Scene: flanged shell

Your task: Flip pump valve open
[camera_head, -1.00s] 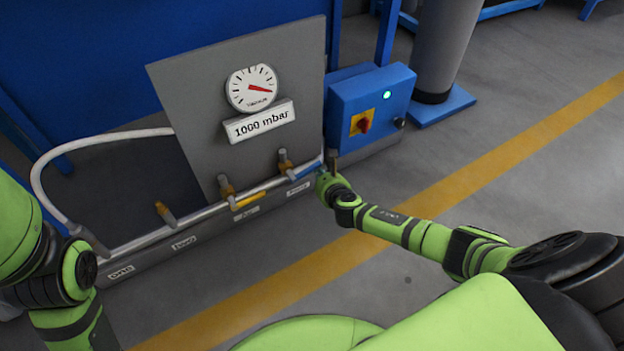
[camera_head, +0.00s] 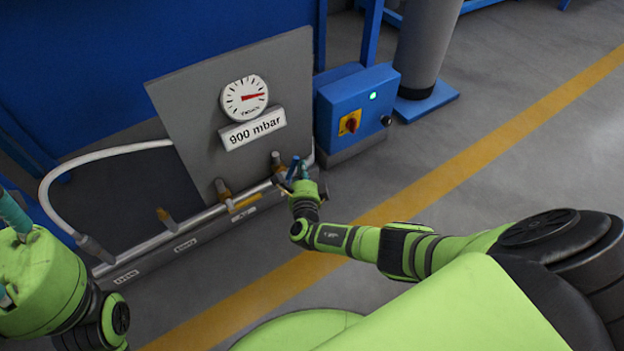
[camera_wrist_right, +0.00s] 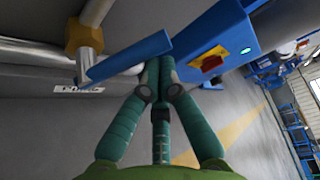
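The pump valve's blue handle (camera_head: 293,168) is beside the fingertips of my right gripper (camera_head: 303,168), at the right end of the pipe. In the right wrist view the handle (camera_wrist_right: 125,58) slants across just ahead of the right gripper (camera_wrist_right: 157,64). Its teal fingers are drawn together, with nothing seen between them; whether they touch the handle is unclear. The valve's brass body (camera_wrist_right: 84,37) is left of the fingers. The vacuum gauge (camera_head: 244,98) is above a display (camera_head: 252,129) reading 900 mbar. My left gripper (camera_head: 9,250) is at the left edge, fingertips cut off.
Other valves, one with a yellow handle (camera_head: 246,202), sit along the pipe (camera_head: 150,243). A white hose (camera_head: 50,181) joins its left end. A blue switch box (camera_head: 355,104) with a red knob and lit lamp stands right of the panel. The floor in front is free.

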